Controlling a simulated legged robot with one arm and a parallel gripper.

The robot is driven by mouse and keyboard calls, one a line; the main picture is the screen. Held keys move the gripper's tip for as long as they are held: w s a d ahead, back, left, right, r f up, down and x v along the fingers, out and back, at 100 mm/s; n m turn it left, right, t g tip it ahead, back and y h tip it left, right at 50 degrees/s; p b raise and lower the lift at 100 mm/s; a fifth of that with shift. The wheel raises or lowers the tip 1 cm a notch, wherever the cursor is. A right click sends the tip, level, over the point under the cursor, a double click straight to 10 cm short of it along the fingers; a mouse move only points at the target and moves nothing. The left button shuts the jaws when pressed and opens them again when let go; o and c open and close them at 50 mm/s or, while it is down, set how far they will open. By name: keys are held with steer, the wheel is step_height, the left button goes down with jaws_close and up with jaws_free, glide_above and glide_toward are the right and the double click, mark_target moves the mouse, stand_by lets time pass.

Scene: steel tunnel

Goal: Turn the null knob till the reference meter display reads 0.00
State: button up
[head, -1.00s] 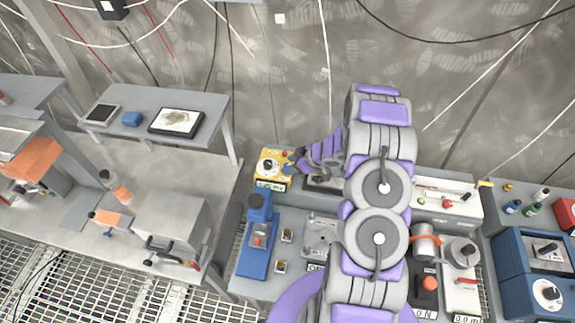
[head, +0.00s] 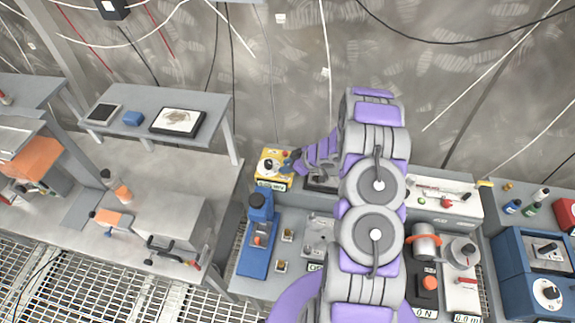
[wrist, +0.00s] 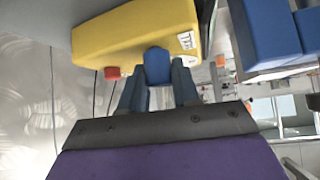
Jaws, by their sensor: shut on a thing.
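The reference meter looks to be the yellow box (head: 267,161) at the back left of the bench in the head view, with a round white dial and black knob on top. Its small display (head: 271,186) is on the front edge and too small to read surely. In the wrist view the yellow box (wrist: 135,32) fills the top, with a red button at its side. My gripper (wrist: 157,78) is shut on a blue knob (wrist: 157,64) at the box's edge, probably the null knob. In the head view my gripper (head: 291,163) is at the box's right side, and the knob is mostly hidden.
A blue instrument (head: 257,235) stands just in front of the yellow box. A white panel (head: 440,200) and other instruments are to the right of my arm. A grey side table (head: 210,105) with tablets stands at the back left.

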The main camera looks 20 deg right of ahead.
jaws_close()
steer(key=p, duration=0.3)
steer(key=shift+d+r+n, duration=0.2)
steer(key=shift+r+n, duration=0.2)
steer(key=shift+f+g+y+p, duration=0.1)
steer(key=shift+g+y+p, duration=0.2)
steer(key=shift+p, duration=0.15)
steer(key=shift+w+n+p, duration=0.15)
steer(key=shift+n+p, duration=0.25)
steer(key=shift+n, duration=0.2)
steer(key=shift+f+g+y, duration=0.1)
steer(key=shift+g+y, duration=0.2)
steer(key=shift+a, duration=0.1)
steer(key=o, duration=0.9)
jaws_free()
steer(key=shift+f, duration=0.15)
steer(key=shift+c, duration=0.2)
